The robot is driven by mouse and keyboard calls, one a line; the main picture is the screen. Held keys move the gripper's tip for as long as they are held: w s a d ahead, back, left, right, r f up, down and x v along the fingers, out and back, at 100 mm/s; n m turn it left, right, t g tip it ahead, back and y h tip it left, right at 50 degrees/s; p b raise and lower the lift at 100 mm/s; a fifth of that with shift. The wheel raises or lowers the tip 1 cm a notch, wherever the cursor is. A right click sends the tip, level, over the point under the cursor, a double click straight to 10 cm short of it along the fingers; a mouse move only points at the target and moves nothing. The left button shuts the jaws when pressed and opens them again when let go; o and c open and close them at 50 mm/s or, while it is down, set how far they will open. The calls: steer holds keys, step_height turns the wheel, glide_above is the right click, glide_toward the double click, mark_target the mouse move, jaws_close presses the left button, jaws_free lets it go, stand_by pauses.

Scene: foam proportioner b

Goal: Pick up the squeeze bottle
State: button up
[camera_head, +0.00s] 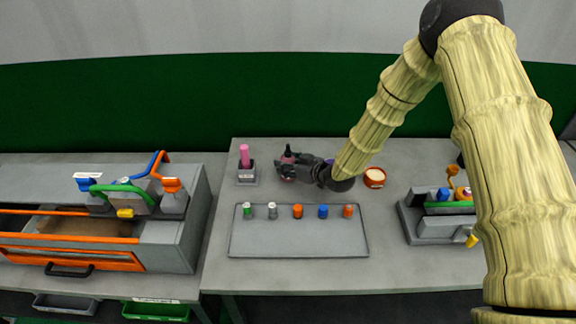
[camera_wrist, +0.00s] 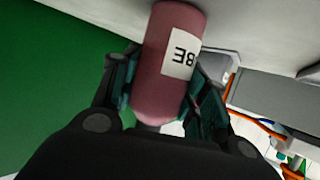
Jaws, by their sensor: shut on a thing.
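The squeeze bottle is a dusky pink cylinder with a white label. It fills the middle of the wrist view (camera_wrist: 168,65), between the two finger pads. In the head view only a small part of the bottle (camera_head: 288,157) shows, with a dark tip on top. My gripper (camera_head: 290,168) reaches it from the right, at the back of the table. In the wrist view my gripper (camera_wrist: 163,95) is shut on the bottle, one finger on each side. I cannot tell whether the bottle's base touches the table.
A grey holder (camera_head: 246,177) with a pink cylinder stands just left. An orange-rimmed bowl (camera_head: 375,177) is to the right. A grey tray (camera_head: 299,244) with several coloured-cap vials lies in front. Machines stand left (camera_head: 187,232) and right (camera_head: 438,229).

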mark_target(288, 145)
steer(key=shift+r, duration=0.2)
steer(key=shift+r+b, duration=1.25)
steer(key=shift+r, duration=3.5)
steer(key=shift+r, duration=0.1)
steer(key=shift+o, duration=0.8)
